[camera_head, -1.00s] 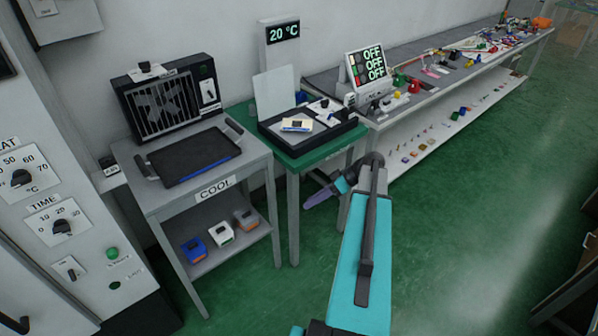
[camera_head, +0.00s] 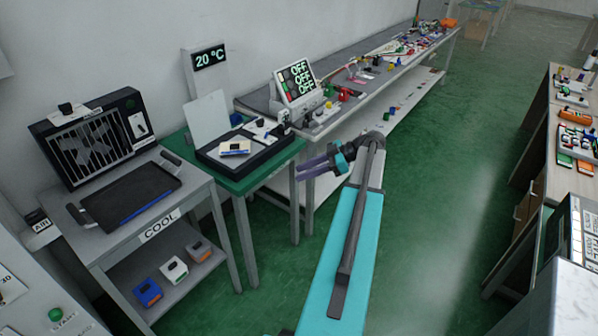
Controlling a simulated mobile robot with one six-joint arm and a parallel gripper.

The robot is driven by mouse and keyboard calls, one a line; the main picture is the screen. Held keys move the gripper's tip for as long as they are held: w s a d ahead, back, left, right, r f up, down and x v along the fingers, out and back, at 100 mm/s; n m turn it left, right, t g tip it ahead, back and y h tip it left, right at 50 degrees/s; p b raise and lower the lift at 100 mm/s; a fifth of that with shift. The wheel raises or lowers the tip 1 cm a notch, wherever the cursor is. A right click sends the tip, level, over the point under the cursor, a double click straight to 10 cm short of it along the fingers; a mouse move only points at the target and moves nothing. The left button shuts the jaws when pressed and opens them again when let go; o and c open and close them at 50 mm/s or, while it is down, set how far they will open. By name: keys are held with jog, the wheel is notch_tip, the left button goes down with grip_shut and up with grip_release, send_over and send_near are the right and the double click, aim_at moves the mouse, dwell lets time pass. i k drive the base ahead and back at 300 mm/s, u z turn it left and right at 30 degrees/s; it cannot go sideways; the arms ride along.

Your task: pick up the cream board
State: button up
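The cream board (camera_head: 234,147) is a small pale block with a blue edge and a dark mark on top. It lies in the black tray-like fixture (camera_head: 262,161) on the green-topped table (camera_head: 238,185). My gripper (camera_head: 300,169) has purple fingers and points left. It is in front of the table's right side, to the right of the board and a little lower in the picture. Its two fingers show apart with nothing between them. It does not touch the board.
A white upright panel (camera_head: 208,117) stands behind the fixture. The COOL table (camera_head: 185,200) with a black tray (camera_head: 130,197) and fan unit (camera_head: 92,145) is at left. A long bench (camera_head: 375,75) with small parts and an OFF display (camera_head: 296,82) runs back right. Green floor (camera_head: 430,200) is clear.

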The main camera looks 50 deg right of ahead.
aim_at(237, 147)
jog(key=u, duration=0.05)
jog(key=i, duration=1.3)
jog(key=z, duration=0.5)
